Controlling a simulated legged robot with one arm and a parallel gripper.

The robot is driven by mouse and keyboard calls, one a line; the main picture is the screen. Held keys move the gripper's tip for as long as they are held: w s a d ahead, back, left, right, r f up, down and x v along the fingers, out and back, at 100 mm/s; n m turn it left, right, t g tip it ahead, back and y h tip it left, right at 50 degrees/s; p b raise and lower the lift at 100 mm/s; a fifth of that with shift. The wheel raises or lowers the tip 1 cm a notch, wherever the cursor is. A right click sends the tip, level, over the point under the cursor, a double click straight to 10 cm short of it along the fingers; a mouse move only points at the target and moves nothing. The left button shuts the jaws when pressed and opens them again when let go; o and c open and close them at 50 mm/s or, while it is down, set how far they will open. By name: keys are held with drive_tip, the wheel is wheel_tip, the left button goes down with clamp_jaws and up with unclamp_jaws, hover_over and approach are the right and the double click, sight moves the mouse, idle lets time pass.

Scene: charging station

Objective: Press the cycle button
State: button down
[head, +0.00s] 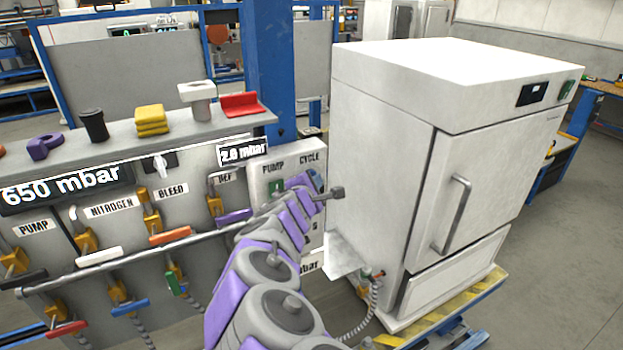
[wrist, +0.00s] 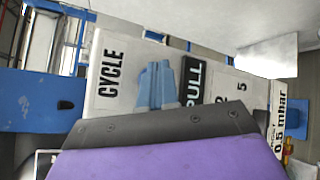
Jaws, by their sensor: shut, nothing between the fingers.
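The control box (head: 262,166) carries the labels PUMP and CYCLE, with a green control (head: 277,186) under PUMP. The cycle button appears to be the blue part (head: 316,180) under the CYCLE label, mostly hidden behind my arm. My gripper (head: 336,192) is shut and empty, in front of the box's right side. In the wrist view my dark and purple hand covers the lower part. I cannot tell whether it touches the blue part.
A large white oven (head: 385,150) stands close to the right of my gripper. A rail (head: 120,255) with coloured valve handles runs along the panel at left. A shelf (head: 130,133) above holds loose items. A hose (head: 372,305) hangs below.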

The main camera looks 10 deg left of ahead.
drive_tip(key=shift+s+d+b, duration=0.3)
drive_tip(key=shift+s+b, duration=0.1)
drive_tip(key=shift+s, duration=0.25)
drive_tip(key=s+d+b, duration=0.1)
drive_tip(key=s, duration=0.1)
drive_tip(key=s+d+b, duration=0.1)
drive_tip(key=s+d, duration=0.1)
drive_tip(key=shift+s, duration=0.1)
idle(0.8)
